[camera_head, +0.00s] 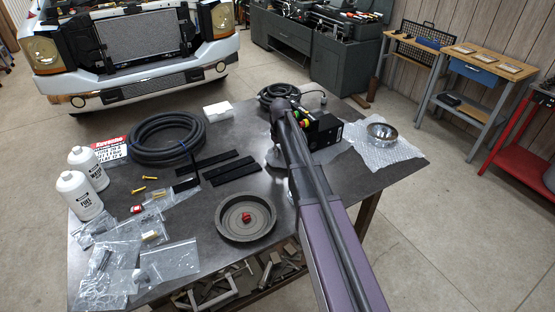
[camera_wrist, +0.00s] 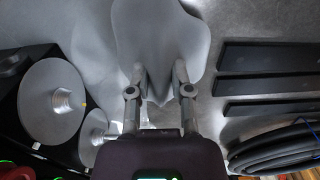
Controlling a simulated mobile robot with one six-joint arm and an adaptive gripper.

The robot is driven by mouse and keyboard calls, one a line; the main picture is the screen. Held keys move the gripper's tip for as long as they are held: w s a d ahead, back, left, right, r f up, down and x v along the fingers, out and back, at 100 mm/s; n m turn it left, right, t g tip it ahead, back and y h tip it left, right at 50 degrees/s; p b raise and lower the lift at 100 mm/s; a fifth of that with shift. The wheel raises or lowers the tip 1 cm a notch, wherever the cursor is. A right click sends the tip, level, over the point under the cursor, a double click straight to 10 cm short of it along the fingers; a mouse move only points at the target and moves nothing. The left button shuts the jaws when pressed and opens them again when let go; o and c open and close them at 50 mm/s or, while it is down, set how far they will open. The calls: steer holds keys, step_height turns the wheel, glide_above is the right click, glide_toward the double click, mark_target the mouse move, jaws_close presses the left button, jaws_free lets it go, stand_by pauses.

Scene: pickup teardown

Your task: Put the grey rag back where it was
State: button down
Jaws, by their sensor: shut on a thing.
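The grey rag (camera_wrist: 160,35) shows in the wrist view as a smooth pale grey cloth, gathered to a pinch between the fingertips of my gripper (camera_wrist: 160,84). My gripper is shut on it. In the head view a pale grey patch of the rag (camera_head: 273,158) shows just left of my arm, over the middle of the dark metal table (camera_head: 278,200). My arm hides most of the gripper there. I cannot tell whether the rag touches the tabletop.
Black strips (camera_head: 232,170) lie left of the rag, with a black hose coil (camera_head: 167,138) beyond. A black device (camera_head: 322,131) stands to the right, near bubble wrap (camera_head: 365,150) under a metal bowl (camera_head: 382,132). A round grey pan (camera_head: 245,216) sits nearer me.

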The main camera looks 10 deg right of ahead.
mark_target(280, 150)
steer(key=shift+f+b, duration=0.8)
steer(key=shift+f, duration=0.35)
steer(key=shift+f, duration=0.2)
steer(key=c, duration=0.5)
jaws_free()
steer(key=shift+r, duration=0.1)
steer(key=shift+c, duration=0.2)
steer(key=shift+r, duration=0.2)
step_height(280, 150, up, 12)
steer(key=p, duration=1.2)
